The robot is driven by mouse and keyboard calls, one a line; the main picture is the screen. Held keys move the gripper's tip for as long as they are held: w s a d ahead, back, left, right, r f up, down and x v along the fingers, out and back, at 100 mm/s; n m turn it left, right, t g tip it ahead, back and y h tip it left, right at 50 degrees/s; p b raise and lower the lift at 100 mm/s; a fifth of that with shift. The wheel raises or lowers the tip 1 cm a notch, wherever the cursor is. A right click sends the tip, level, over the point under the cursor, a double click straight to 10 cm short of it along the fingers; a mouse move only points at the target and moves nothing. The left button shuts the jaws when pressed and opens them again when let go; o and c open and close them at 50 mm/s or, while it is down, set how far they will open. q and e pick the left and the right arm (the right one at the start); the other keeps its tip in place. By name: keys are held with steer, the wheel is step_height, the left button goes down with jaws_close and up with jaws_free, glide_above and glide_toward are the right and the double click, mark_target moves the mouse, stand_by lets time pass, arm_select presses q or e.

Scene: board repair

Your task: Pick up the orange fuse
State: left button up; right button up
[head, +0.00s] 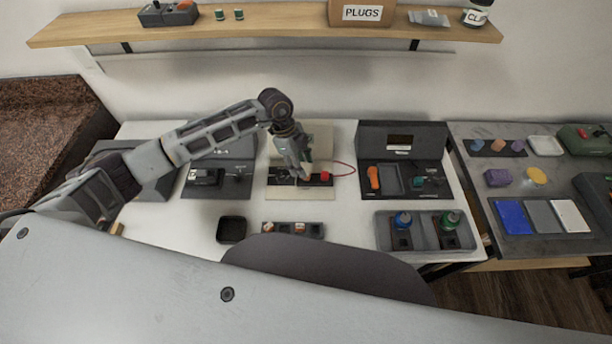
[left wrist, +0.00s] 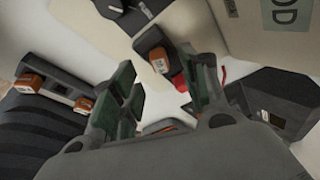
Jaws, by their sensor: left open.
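My left gripper (head: 302,174) is over the beige board (head: 300,194) in the middle of the table. In the left wrist view, its two green-grey fingers (left wrist: 165,92) are apart, with nothing held between them. An orange fuse (left wrist: 158,60) with a pale label sits in a dark holder on the board, beyond and between the fingertips. A red part (left wrist: 181,82) is beside it. In the head view the gripper hides most of this fuse, while a red knob (head: 325,176) shows to its right. My right gripper is not in view.
A dark rack (head: 320,231) in front of the board holds orange-and-white fuses (left wrist: 28,85). A small black tray (head: 231,230) stands left of it. Dark panels flank the board; a red wire (head: 346,166) loops at its right.

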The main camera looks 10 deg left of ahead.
arm_select(q)
steer(key=shift+x, duration=2.1)
steer(key=shift+d, duration=0.1)
jaws_close()
steer(key=shift+r, duration=0.1)
step_height(320, 180, up, 10)
